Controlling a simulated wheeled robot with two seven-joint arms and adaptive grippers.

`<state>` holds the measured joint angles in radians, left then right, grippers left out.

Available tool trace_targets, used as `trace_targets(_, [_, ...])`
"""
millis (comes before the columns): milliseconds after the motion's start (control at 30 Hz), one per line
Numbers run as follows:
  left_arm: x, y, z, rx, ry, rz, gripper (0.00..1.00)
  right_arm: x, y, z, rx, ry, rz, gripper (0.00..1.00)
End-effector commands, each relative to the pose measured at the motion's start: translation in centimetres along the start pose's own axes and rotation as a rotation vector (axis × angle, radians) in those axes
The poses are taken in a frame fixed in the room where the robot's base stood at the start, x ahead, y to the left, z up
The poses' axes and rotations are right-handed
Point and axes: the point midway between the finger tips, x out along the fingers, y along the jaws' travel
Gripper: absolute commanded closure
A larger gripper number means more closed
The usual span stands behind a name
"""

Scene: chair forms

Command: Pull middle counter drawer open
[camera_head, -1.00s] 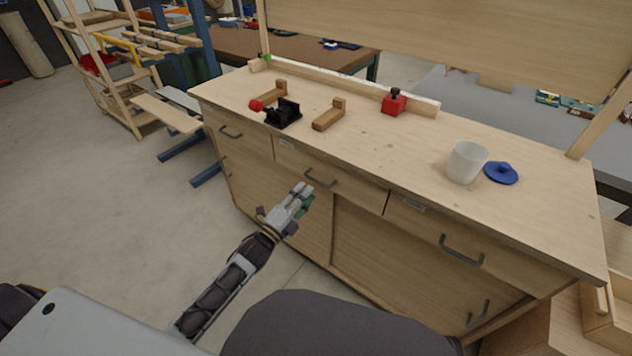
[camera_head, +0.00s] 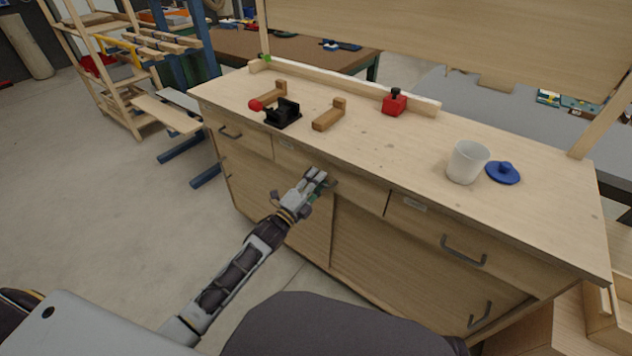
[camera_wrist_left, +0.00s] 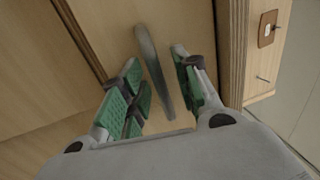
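The middle counter drawer (camera_head: 362,188) is closed, its front flush with the wooden counter (camera_head: 215,95). My left gripper (camera_head: 320,180) is at its handle and hides most of the handle in the head view. In the left wrist view the dark curved handle (camera_wrist_left: 154,70) runs between the green-padded fingers of my left gripper (camera_wrist_left: 160,85). The fingers are open, with a gap on each side of the handle. My right gripper is not in view.
A white cup (camera_head: 467,162) and a blue lid (camera_head: 503,172) stand on the counter top. A black clamp-like tool (camera_head: 283,114), a wooden block (camera_head: 329,115) and a red item (camera_head: 395,103) lie further left. Closed drawers flank the middle one.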

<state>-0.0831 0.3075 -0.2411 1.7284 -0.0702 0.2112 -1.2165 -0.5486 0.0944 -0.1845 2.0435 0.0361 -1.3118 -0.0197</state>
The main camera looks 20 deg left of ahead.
Motion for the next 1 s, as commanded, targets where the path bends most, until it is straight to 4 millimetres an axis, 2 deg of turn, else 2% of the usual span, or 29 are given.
trace_targets(233, [0.01, 0.01, 0.00, 0.000, 0.000, 0.000, 0.69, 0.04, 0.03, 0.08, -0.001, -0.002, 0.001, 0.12])
trace_targets(500, [-0.01, 0.02, 0.01, 0.000, 0.000, 0.001, 1.00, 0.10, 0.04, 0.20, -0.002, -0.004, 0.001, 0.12])
trace_targets(1000, [-0.01, 0.08, 0.13, 0.000, 0.000, 0.002, 1.00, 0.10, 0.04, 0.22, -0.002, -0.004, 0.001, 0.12])
